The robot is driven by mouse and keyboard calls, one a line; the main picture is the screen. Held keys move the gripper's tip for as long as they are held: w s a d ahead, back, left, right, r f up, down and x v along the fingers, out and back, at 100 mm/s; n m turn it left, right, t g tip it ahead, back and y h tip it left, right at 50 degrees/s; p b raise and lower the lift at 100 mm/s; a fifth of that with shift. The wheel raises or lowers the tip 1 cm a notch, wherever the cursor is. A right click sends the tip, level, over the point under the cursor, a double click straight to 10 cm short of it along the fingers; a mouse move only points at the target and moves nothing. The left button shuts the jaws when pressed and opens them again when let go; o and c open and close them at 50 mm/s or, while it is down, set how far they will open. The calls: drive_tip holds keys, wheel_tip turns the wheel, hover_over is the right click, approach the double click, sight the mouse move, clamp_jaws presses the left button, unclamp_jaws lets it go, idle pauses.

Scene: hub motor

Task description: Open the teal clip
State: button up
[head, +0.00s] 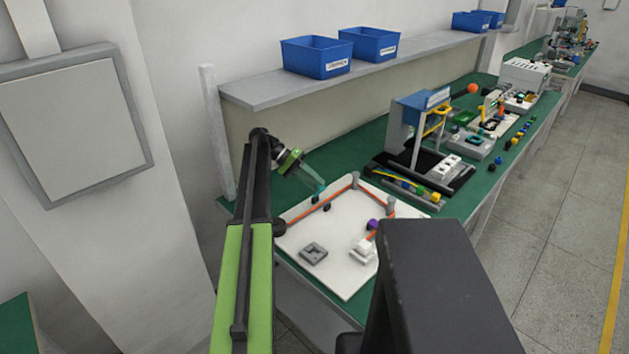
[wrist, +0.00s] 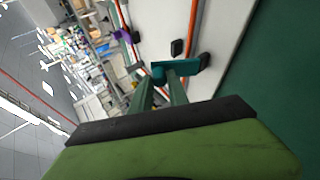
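The teal clip (wrist: 184,67) shows in the wrist view just beyond my fingertips, beside the orange cable on the white board. In the head view a small teal part (head: 319,190) shows at the end of my fingers, above the back left of the board. My gripper (wrist: 163,78) points down at the clip, and its two fingers run close together to the clip's near side. A gap shows between the fingers, but the tips overlap the clip in view. I cannot tell whether they touch or grip it.
The white board (head: 335,240) carries an orange cable (head: 305,212), grey corner posts, a purple clip (head: 372,224), a grey square block (head: 313,253) and a white block (head: 363,250). Small dark blocks flank the cable near my gripper. A tool rack (head: 420,120) stands farther right.

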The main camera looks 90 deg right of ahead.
drive_tip(key=o, duration=0.4)
drive_tip(key=shift+w+d+r+p, duration=0.2)
drive_tip(key=shift+w+r+p, duration=0.15)
drive_tip(key=shift+r+p, duration=0.1)
drive_tip(key=p+v, duration=0.3)
drive_tip(key=v, duration=0.3)
drive_tip(key=shift+w, duration=0.25)
